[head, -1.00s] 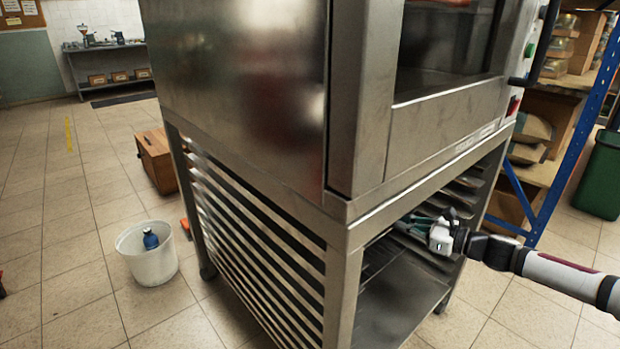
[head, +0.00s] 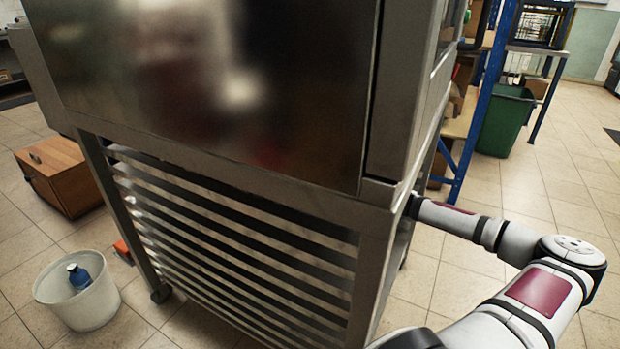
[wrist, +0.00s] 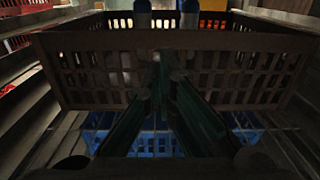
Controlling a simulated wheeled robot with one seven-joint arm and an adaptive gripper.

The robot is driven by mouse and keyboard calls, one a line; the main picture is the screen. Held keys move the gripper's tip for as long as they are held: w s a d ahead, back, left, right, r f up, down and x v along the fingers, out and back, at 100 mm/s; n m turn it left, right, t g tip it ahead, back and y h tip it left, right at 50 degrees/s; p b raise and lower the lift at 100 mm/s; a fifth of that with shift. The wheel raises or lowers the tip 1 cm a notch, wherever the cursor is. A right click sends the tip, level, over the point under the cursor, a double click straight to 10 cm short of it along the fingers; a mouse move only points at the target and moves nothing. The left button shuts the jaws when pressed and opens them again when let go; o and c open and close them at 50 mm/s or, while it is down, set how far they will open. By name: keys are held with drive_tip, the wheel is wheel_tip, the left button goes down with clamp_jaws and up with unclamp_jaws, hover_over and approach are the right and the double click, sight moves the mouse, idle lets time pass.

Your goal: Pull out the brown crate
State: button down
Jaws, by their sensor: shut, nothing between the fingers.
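The brown crate (wrist: 90,72) fills the upper part of the wrist view, with slotted walls and its near side facing me. Bottle-like items (wrist: 189,14) stand in it. My gripper (wrist: 163,82) is in front of the near wall, with its dark green fingers converging toward the middle of that wall. The fingers are shut with nothing between them. I cannot tell whether the tips touch the crate. In the head view the steel oven stand hides both the gripper and the crate.
A blue crate (wrist: 150,143) sits below the brown one, between side rails. In the head view, the oven on its slatted stand (head: 230,190) stands close to my arm. A white bucket (head: 85,305) and a wooden box (head: 62,175) are on the floor at left.

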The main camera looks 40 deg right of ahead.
drive_tip(key=b+x, duration=0.4)
drive_tip(key=x, duration=0.7)
drive_tip(key=shift+w+b, duration=0.3)
drive_tip(key=shift+b, duration=0.05)
drive_tip(key=shift+f, duration=0.1)
